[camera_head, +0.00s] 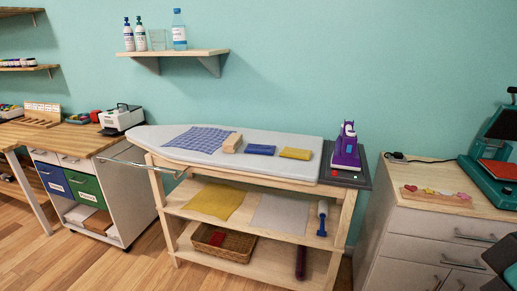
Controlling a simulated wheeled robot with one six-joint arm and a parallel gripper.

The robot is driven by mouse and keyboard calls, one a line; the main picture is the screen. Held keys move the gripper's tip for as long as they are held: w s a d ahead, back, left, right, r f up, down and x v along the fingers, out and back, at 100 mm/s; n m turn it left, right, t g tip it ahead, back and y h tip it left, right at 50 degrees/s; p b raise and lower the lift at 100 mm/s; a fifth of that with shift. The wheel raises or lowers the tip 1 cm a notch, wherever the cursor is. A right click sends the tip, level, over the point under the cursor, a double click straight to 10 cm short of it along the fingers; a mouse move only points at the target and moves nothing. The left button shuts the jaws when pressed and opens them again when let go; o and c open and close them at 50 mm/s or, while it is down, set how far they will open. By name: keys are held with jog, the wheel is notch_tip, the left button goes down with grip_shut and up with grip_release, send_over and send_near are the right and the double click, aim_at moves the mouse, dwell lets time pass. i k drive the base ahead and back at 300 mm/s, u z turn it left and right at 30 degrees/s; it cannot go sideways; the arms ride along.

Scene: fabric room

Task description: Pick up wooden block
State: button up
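A light wooden block (232,142) sits on the grey-white ironing board top (185,152), at the right edge of a blue checked cloth (200,139). A blue folded cloth (260,150) and a yellow folded cloth (295,154) lie to its right. The block's top and near side are visible, and nothing covers it. My gripper is not in view.
A purple iron (346,150) stands on a dark pad at the board's right end. A metal rack (140,165) juts from the left. A drawer cabinet (425,225) stands right, a wall shelf (180,52) above. Wooden floor (125,268) is open at front left.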

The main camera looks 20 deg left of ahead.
aim_at(230, 144)
jog(key=u, duration=0.6)
jog(key=i, duration=0.5)
jog(key=u, duration=1.25)
jog(key=i, duration=1.45)
jog(key=z, duration=0.7)
jog(key=i, duration=0.6)
jog(key=z, duration=0.8)
jog(key=i, duration=0.25)
jog(key=z, duration=0.35)
